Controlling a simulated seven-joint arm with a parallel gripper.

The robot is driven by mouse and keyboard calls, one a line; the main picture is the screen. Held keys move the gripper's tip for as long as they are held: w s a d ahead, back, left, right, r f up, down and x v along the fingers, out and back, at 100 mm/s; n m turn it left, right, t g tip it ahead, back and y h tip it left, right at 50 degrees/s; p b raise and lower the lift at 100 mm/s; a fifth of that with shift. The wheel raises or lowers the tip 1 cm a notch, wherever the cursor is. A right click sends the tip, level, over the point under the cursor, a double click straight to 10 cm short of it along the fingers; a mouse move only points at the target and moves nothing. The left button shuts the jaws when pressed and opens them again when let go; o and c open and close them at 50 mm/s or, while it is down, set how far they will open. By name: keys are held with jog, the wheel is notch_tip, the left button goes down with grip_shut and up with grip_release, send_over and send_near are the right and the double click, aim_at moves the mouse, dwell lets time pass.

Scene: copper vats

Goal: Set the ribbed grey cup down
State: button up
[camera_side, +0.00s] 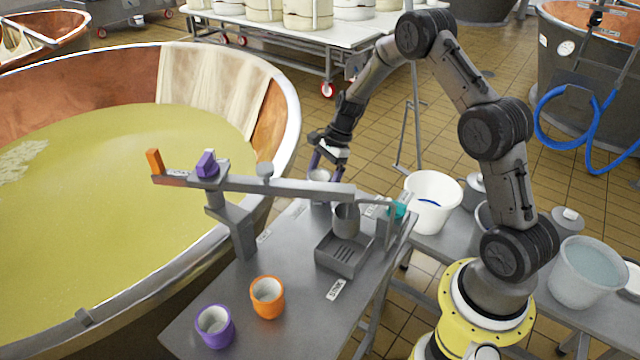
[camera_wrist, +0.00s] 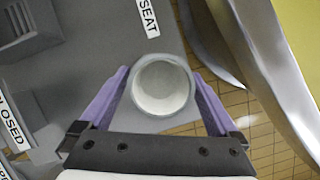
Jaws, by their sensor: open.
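The grey cup (camera_wrist: 162,85) with a pale inside stands between my gripper's purple fingers in the wrist view, seen from above; its ribs cannot be made out. In the side view the cup (camera_side: 319,177) is near the table's far edge, behind the beam and partly hidden. My gripper (camera_side: 327,160) is open around it, pointing down, with a finger on each side (camera_wrist: 163,90). The cup appears upright on the grey table (camera_side: 275,278); contact underneath is hidden.
A beam with an orange block (camera_side: 154,162) and purple block (camera_side: 207,164) crosses in front. A grey pot (camera_side: 346,220) is above a slotted tray (camera_side: 343,257). Purple (camera_side: 215,326) and orange (camera_side: 267,297) cups stand at the near side. A large copper vat (camera_side: 283,85) borders the table.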

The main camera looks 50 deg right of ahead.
jog(key=shift+r, duration=0.1)
jog(key=v, duration=1.1)
jog(key=s+a+r+n+h, duration=0.1)
jog(key=s+a+r+n, duration=0.25)
jog(key=r, duration=0.35)
jog(key=s+a+r+n+t+h, duration=0.1)
jog(key=s+a+r+n+h, duration=0.1)
jog(key=s+a+r+n, duration=0.5)
jog(key=s+a+r+n+t+h, duration=0.1)
jog(key=s+a+n+t, duration=0.2)
jog(key=s+n, duration=0.8)
jog(key=s, duration=0.6)
jog(key=shift+s+a, duration=0.2)
jog(key=shift+s, duration=0.1)
